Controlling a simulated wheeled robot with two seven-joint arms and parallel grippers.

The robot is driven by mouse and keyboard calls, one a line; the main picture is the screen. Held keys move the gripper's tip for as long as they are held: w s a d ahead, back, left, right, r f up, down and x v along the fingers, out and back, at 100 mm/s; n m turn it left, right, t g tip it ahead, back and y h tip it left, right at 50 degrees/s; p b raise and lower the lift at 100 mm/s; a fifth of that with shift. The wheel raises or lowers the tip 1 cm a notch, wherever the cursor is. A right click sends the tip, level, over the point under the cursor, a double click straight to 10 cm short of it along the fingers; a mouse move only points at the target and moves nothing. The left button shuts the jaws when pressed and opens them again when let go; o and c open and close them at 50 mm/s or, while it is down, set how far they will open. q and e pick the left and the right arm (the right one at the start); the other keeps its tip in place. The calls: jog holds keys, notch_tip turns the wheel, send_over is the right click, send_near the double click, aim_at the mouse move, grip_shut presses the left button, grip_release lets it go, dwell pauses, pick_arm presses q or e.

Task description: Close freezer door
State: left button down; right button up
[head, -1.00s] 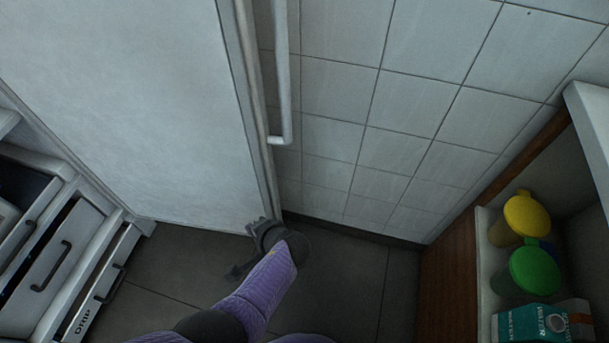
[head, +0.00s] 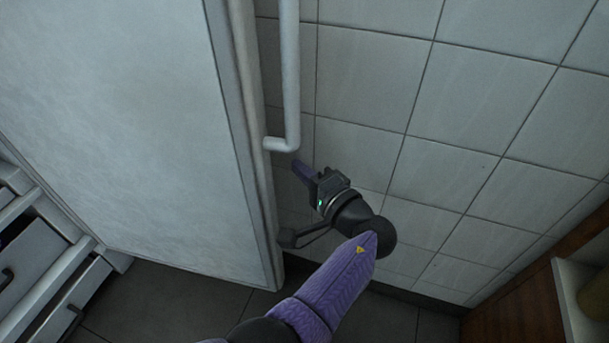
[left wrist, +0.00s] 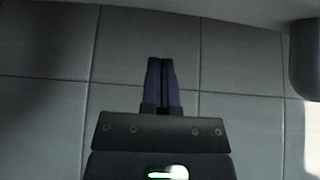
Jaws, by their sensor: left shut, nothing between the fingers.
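The freezer door (head: 130,110) stands open in the head view, its pale inner face toward me and its edge running down the middle left. A white bar handle (head: 290,80) is on its outer side, facing the tiled wall. My left gripper (head: 298,166) is shut and empty, in the gap between the door and the wall, just below the handle's lower end. In the left wrist view its fingers (left wrist: 161,85) are together against a backdrop of tiles. I cannot tell whether it touches the door. My right gripper is not in view.
The white tiled wall (head: 400,120) stands close behind the door. Freezer drawers (head: 75,300) with dark handles show at the lower left. A wooden cabinet side (head: 530,290) is at the lower right. Dark floor (head: 200,300) lies below.

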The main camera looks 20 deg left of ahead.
pick_arm(q)
jog(key=shift+s+a+b, duration=0.2)
jog(key=shift+s+a, duration=0.3)
jog(key=shift+a, duration=0.25)
jog(key=shift+s+a+b, duration=0.2)
jog(key=shift+s+a, duration=0.25)
jog(key=shift+a, duration=0.25)
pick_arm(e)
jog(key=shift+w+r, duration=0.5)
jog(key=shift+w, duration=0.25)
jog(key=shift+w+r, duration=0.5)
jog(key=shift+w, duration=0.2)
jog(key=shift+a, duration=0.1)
